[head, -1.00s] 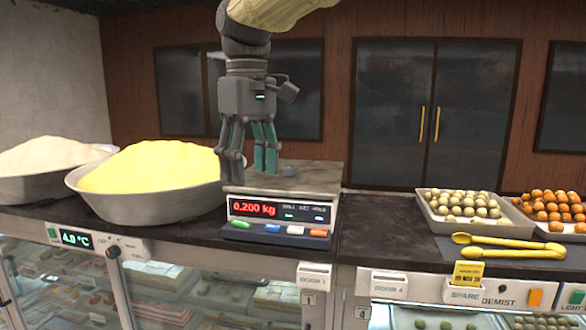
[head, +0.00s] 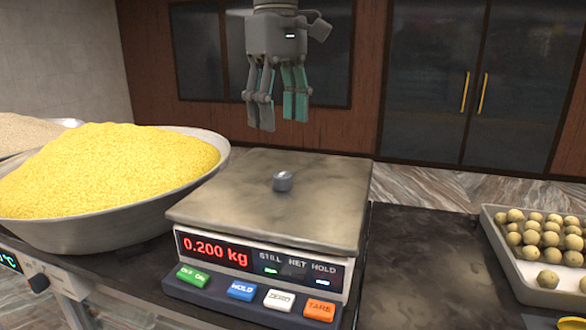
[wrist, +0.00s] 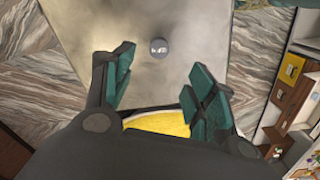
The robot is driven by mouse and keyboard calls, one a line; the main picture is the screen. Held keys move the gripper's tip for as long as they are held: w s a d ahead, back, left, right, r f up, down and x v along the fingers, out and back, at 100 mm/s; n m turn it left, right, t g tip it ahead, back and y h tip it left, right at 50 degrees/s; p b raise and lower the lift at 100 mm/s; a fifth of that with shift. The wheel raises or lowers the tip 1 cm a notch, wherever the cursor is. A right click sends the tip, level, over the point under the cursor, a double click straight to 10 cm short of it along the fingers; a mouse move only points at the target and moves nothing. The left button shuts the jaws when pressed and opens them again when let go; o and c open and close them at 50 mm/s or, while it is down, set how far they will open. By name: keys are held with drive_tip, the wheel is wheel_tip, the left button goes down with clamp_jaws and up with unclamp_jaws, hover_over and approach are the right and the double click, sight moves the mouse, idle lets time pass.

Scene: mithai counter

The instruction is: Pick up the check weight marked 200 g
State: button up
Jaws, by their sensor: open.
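The check weight (head: 283,181) is a small grey metal cylinder standing upright near the middle of the scale pan (head: 225,208). Any marking on it is too small to read. The scale's red display (head: 215,250) shows 0.200 kg. My gripper (head: 278,118) hangs open and empty above the back of the pan, higher than the weight and apart from it. In the wrist view the weight (wrist: 158,46) lies on the pan beyond the open teal fingertips (wrist: 160,68), roughly centred between them.
A large metal bowl heaped with yellow grains (head: 110,170) stands close to the scale's left. A tray of round pale sweets (head: 545,245) is at the right. The dark counter (head: 415,260) between scale and tray is clear. Coloured buttons (head: 255,293) line the scale's front.

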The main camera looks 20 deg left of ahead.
sight(282, 174)
drive_tip(key=shift+w+d+f+p, duration=0.1)
drive_tip(key=shift+f+p, duration=0.6)
drive_tip(key=shift+f, duration=1.95)
drive_tip(key=shift+w+f+p, duration=0.1)
drive_tip(key=shift+f+p, duration=0.55)
drive_tip(key=shift+f, duration=1.95)
clamp_jaws()
